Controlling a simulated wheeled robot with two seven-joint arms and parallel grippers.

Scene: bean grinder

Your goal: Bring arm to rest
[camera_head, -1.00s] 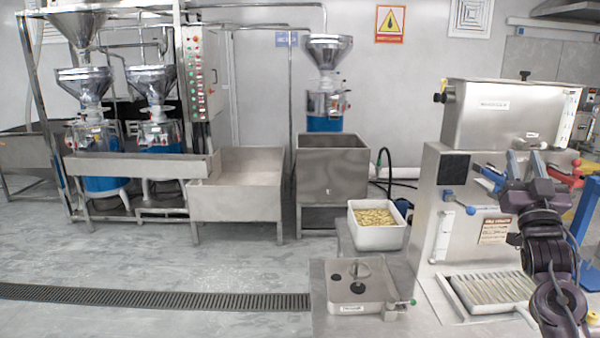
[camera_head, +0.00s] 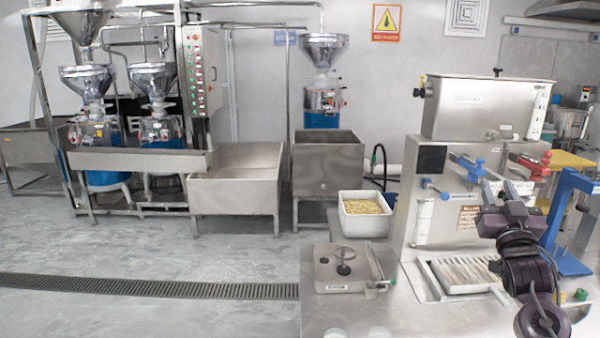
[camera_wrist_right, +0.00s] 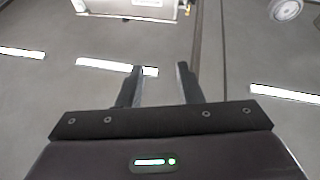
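My right arm stands at the right of the head view, in front of the steel machine (camera_head: 425,205). Its right gripper (camera_head: 499,188) points upward and is empty. In the right wrist view the two dark fingers of the right gripper (camera_wrist_right: 160,72) are apart, with a clear gap and nothing between them. My left arm and left gripper are not in view.
The machine has a steel hopper (camera_head: 478,110), red and blue handles, and a ribbed tray (camera_head: 424,275). A blue stand (camera_head: 562,215) is close at the right. A white bin (camera_head: 352,222) of pale beans and a steel box (camera_head: 328,278) are to the left.

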